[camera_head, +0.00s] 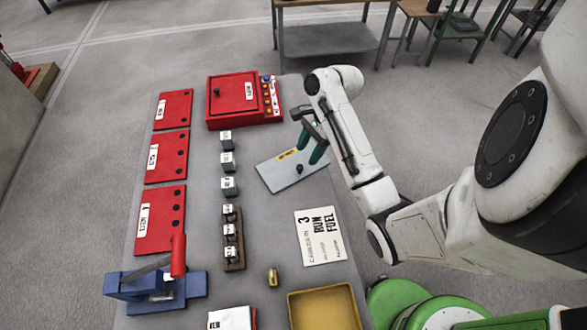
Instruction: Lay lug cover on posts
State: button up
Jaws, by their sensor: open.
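A flat light-grey plate (275,180), which looks like the lug cover, lies tilted in plan on the grey bench top, right of the middle. It bears a yellow label and a small black knob (299,168). My gripper (311,147) has green fingers and is above the plate's far right part, near the knob; the fingers are apart and hold nothing. A column of small dark blocks with white labels (228,162) stands left of the plate, with several more on a brown strip (239,255) nearer. I cannot tell which are the posts.
A red control box (235,110) stands at the far end; red panels (165,156) line the left. A blue lever device (160,290), a brass piece (273,278), a yellow tray (325,310) and a paper sign (323,237) occupy the near part.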

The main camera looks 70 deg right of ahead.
aim_at(301, 166)
jog(key=shift+d+b+x, duration=0.2)
jog(key=shift+b+x, duration=0.45)
jog(key=shift+x, duration=2.5)
jog(key=shift+f, duration=0.1)
jog(key=shift+c, duration=0.5)
grip_shut()
